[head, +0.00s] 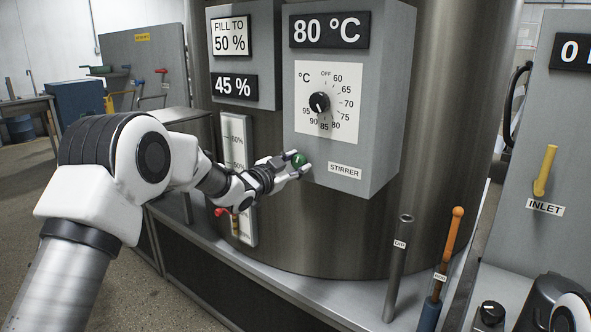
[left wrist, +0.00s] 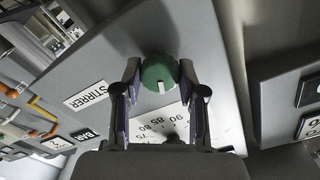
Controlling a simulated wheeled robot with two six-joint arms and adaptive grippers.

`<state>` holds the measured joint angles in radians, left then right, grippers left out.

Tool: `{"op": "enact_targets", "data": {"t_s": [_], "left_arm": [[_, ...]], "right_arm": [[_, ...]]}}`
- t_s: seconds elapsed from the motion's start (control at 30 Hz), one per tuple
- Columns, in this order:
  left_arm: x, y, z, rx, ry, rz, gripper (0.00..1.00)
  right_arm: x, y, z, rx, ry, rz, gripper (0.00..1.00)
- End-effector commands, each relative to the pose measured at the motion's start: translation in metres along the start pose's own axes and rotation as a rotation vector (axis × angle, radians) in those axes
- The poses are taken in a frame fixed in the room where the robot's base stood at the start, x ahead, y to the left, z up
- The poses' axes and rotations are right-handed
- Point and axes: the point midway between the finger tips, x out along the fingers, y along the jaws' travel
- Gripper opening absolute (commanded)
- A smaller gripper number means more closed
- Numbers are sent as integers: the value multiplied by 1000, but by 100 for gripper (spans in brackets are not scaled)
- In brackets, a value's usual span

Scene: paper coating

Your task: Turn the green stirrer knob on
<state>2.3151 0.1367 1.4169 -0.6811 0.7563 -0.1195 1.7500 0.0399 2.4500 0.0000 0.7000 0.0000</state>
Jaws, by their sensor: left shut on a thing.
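The green stirrer knob (head: 298,160) sits on the front of a grey control box (head: 300,188), left of the STIRRER label (head: 345,171). My left gripper (head: 299,163) is at the knob, with its fingers on either side of it and shut on it. In the left wrist view the green knob (left wrist: 159,74) shows a white pointer mark and lies between the fingertips of my left gripper (left wrist: 158,80). The STIRRER label also shows in the left wrist view (left wrist: 86,96). My right gripper cannot be made out in the head view.
A black temperature dial (head: 319,102) sits above the knob, under an 80 °C display (head: 329,30). A level gauge (head: 234,150) and a 45 % display (head: 234,86) are to the left. A grey tube (head: 398,270) and an orange-handled tool (head: 452,235) stand at the right.

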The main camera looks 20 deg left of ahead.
Motion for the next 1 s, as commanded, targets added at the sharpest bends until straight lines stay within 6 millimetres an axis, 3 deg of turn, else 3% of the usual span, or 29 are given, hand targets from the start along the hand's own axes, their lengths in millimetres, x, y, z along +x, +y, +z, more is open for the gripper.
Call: {"op": "enact_targets", "data": {"t_s": [0.6,1.0], "left_arm": [[0,2,2,542,2,-1,6],[0,1,0,698,1,-1,6]], "right_arm": [[50,0,0,0,0,0,40],[62,0,0,0,0,0,40]]}}
